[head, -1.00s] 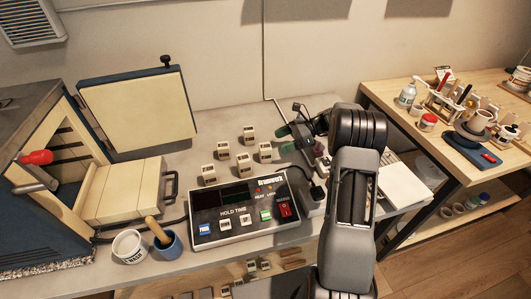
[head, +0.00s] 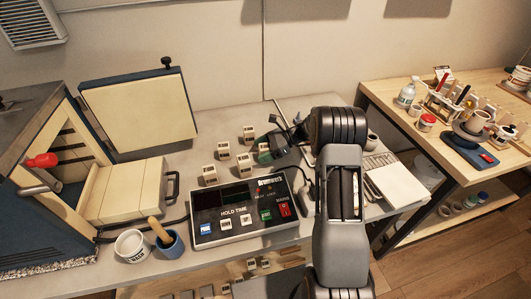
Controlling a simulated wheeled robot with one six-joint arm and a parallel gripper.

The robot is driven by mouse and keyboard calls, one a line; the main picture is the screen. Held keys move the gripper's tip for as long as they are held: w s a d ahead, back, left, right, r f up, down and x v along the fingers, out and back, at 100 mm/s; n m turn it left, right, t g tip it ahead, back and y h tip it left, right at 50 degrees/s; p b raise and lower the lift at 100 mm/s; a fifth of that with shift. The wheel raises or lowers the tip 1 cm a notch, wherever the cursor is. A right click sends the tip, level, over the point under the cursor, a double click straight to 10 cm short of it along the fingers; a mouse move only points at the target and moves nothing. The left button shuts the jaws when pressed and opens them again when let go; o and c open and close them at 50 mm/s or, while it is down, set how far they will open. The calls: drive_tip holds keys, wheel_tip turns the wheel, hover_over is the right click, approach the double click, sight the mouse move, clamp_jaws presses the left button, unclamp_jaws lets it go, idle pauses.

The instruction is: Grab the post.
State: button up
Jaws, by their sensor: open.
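Several small cream posts with dark markings stand on the grey table behind the control box. The visible ones are a rear post (head: 249,133), a left post (head: 223,150), a middle post (head: 244,162) and a front-left post (head: 210,173). I cannot tell which one the task means. My gripper (head: 267,139) is open at the right side of this group, reaching in from the right. Its green-tipped near finger covers the spot of the rightmost post, which is mostly or wholly hidden.
The control box (head: 241,208) stands in front of the posts. The open kiln (head: 40,190) is at left, with a white pot (head: 131,246) and a blue mortar (head: 168,243) near the front edge. A wooden table (head: 395,94) with pottery tools is at right.

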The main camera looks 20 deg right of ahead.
drive_tip(key=c, duration=1)
drive_tip(key=shift+c, duration=0.5)
drive_tip(key=shift+r, duration=0.15)
